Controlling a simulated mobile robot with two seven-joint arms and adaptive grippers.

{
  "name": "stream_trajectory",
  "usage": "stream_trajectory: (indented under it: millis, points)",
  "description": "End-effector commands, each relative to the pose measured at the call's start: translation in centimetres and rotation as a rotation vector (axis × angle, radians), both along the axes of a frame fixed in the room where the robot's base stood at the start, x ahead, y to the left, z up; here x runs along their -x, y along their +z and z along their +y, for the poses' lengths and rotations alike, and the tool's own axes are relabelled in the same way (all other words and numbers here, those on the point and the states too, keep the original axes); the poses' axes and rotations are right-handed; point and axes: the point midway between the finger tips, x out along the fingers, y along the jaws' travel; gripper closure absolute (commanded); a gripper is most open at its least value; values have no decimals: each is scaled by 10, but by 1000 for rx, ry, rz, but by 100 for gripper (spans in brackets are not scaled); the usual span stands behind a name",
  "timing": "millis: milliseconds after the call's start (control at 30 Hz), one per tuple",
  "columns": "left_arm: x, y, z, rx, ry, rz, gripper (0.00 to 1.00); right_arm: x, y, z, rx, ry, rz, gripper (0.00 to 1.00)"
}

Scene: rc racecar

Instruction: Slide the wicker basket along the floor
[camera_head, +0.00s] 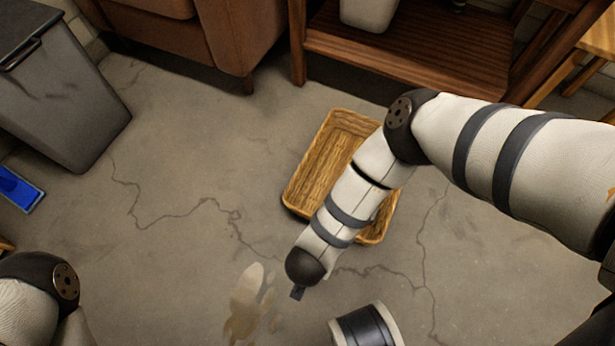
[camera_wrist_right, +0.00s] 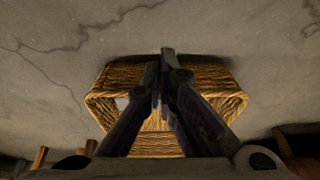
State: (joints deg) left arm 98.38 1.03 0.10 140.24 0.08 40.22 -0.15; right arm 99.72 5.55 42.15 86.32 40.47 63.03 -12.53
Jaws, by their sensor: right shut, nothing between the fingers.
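The wicker basket (camera_head: 322,168) is a shallow, rectangular, golden-brown tray lying on the concrete floor near the middle of the head view. My right arm passes over it and hides part of its right side. The basket also fills the middle of the right wrist view (camera_wrist_right: 212,78). My right gripper (camera_wrist_right: 161,88) is shut and empty there, its dark fingers overlapping the basket, with the tips near its upper rim. I cannot tell whether they touch it. The right fingers are not clearly visible in the head view. My left gripper is out of view; only part of that arm shows at lower left.
A grey bin (camera_head: 65,95) stands at upper left, with a blue object (camera_head: 18,190) below it. A brown leather seat (camera_head: 215,35) and a wooden shelf unit (camera_head: 420,62) stand behind the basket. The cracked floor (camera_head: 165,180) left of the basket is clear.

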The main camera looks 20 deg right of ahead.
Motion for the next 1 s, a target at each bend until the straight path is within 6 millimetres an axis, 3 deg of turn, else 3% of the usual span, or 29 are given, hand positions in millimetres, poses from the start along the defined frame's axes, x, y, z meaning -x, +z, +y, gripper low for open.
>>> stream_trajectory:
  millis: [33,267,667,800,1000]
  points:
    - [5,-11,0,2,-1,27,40,6,-21,1,-1,0,20,100]
    - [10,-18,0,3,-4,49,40,3,-41,-3,-1,0,20,100]
    - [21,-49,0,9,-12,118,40,-12,-124,-23,-1,0,19,100]
    - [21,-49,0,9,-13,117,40,-29,-117,-42,-1,0,16,100]
    - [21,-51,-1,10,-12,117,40,-38,-116,-51,-3,2,17,100]
